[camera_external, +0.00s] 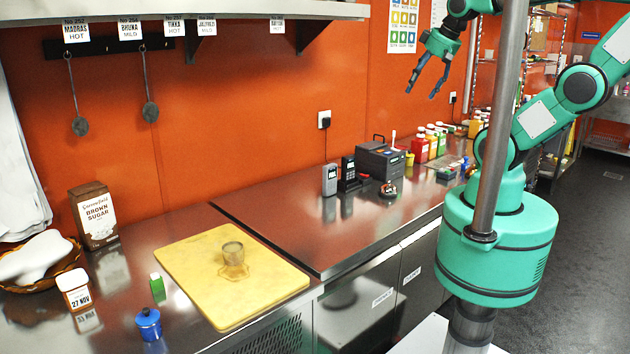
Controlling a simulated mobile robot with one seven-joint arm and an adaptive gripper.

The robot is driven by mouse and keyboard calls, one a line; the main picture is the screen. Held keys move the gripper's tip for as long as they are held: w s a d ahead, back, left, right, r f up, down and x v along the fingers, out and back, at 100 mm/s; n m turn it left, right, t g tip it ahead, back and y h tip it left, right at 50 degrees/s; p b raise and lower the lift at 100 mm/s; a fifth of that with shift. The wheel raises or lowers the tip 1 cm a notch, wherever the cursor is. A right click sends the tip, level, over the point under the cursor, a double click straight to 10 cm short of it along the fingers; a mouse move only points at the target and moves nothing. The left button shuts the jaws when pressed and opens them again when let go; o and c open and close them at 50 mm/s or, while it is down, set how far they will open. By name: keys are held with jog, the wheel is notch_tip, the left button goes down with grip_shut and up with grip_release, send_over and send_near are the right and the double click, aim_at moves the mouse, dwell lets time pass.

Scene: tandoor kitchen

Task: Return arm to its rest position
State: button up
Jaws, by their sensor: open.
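My gripper (427,77) is open and empty at the upper right of the external view. Its two dark fingers point down and to the left, in front of the orange wall and well above the steel counter. My arm is teal and folds over from the column at the right, with part of it cut off by the top edge. The gripper touches nothing that I can see.
A yellow board (190,262) with a small glass (233,254) lies on the counter (290,226). A brown sugar box (95,214), blue pot (148,324) and basket (72,262) stand left. Colored bottles (420,148) and a grey machine (380,159) stand behind. A shelf (180,9) overhangs the left.

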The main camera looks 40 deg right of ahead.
notch_tip(320, 180, down, 7)
jog(key=b, duration=0.6)
jog(key=shift+b, duration=0.3)
